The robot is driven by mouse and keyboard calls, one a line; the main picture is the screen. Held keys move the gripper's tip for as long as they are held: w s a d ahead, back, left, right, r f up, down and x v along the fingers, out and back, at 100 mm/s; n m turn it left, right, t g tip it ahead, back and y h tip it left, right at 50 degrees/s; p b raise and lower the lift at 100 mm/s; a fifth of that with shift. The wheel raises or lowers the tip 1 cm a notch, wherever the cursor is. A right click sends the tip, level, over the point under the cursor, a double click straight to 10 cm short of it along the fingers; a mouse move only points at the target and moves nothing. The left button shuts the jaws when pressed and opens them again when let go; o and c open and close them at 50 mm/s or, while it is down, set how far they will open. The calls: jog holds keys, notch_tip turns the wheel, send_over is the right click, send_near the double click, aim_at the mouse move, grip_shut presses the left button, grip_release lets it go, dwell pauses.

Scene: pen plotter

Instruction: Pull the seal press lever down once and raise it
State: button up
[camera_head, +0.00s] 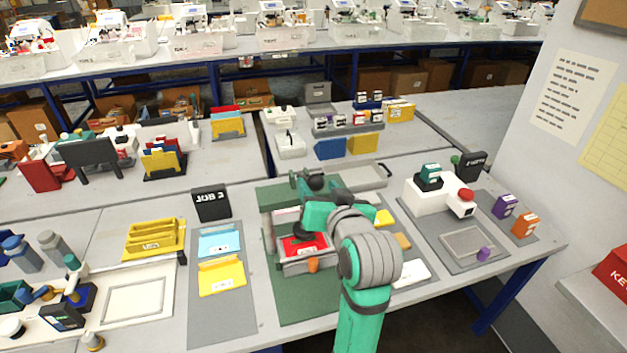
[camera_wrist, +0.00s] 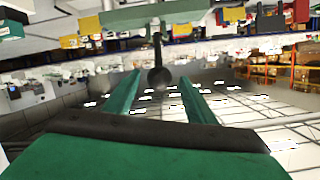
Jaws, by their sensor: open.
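The green seal press (camera_head: 272,197) stands on a green mat in the middle of the near table. A red piece (camera_head: 303,246) lies on its front part. In the wrist view, the press's green beam (camera_wrist: 155,17) crosses the top, and a dark lever (camera_wrist: 157,52) with a round knob hangs from it in the picture. My gripper (camera_wrist: 160,75) is open, and the knob appears in line between its two green fingertips. No contact shows, and the depth gap is hard to judge. In the head view, my arm hides the fingers and part of the press.
Left of the press, a grey mat (camera_head: 208,325) holds blue and yellow folders beside a black JOB 3 sign (camera_head: 211,204). On the right stands a white device (camera_head: 432,197) with a red knob, near purple and orange boxes. A grey tray (camera_head: 376,174) lies behind the press.

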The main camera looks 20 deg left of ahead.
jog(key=shift+v, duration=1.8)
jog(key=shift+f, duration=0.25)
jog(key=c, duration=0.9)
jog(key=shift+m+t+h, duration=0.6)
jog(key=shift+t+h, duration=0.1)
jog(key=shift+t, duration=0.1)
jog(key=f, duration=0.1)
jog(key=w+d+f, duration=0.1)
jog(key=f, duration=0.1)
jog(key=d+f, duration=0.1)
jog(key=f, duration=0.1)
jog(key=shift+w+f, duration=0.15)
jog(key=shift+w, duration=0.1)
grip_shut()
jog(key=w+d+f+n+t+h, duration=0.2)
jog(key=d+f+t+h, duration=0.25)
jog(key=d+t, duration=0.2)
jog(key=s+a+f+n+t+y, duration=0.2)
jog(key=s+a+n+y, duration=0.1)
jog(key=s+n, duration=0.4)
jog(key=s+a+f+n+t+y, duration=0.15)
jog(key=s+a+n+y, duration=0.3)
jog(key=n, duration=0.45)
jog(key=x, duration=1.3)
jog(key=shift+w+d+h, duration=0.2)
jog(key=shift+d+h, duration=0.1)
jog(key=shift+h, duration=0.1)
